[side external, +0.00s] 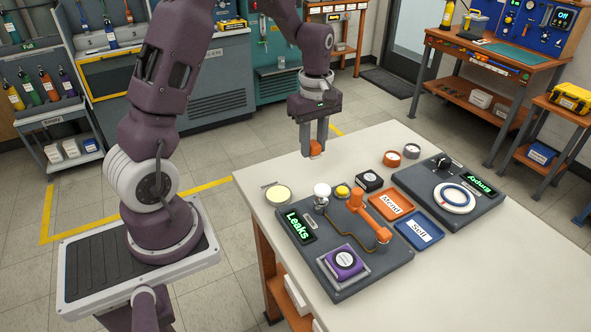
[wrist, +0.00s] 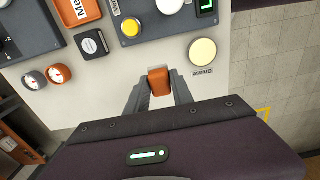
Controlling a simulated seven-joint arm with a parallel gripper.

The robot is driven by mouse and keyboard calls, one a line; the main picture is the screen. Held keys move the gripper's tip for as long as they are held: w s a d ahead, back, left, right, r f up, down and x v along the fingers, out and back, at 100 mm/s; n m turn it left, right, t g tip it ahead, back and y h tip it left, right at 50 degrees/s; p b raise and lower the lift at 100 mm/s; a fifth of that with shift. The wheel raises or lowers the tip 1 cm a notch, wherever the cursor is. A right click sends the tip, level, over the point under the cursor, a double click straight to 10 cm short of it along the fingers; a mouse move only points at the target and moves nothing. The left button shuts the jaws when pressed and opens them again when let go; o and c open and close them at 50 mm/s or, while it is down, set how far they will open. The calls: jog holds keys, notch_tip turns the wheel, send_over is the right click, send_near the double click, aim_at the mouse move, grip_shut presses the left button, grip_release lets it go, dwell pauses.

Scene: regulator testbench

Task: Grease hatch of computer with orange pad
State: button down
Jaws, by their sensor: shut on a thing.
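My gripper (side external: 315,140) is shut on a small orange pad (side external: 316,148), held over the table's far-left edge area. The pad (wrist: 159,82) also shows between the fingertips in the wrist view. A round dish of pale yellow stuff, perhaps grease (side external: 278,195), sits apart from the pad at the table's left; it also shows in the wrist view (wrist: 203,52). A purple square device with a round white face (side external: 344,260), possibly the computer, sits in a grey cradle on the "Leaks" board (side external: 380,276). A black square device (side external: 369,181) lies behind that board. I cannot make out a hatch on either.
The Leaks board carries a white knob (side external: 322,190), a yellow button (side external: 342,191) and an orange arm with a hose (side external: 370,212). Orange (side external: 391,205) and blue (side external: 419,229) trays lie between it and a second board (side external: 462,190). Two small round gauges (side external: 392,158) stand behind.

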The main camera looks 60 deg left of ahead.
send_near(278, 194)
jog(key=shift+f, duration=2.85)
jog(key=shift+f, duration=0.55)
notch_tip(278, 194, up, 7)
dwell(0.5)
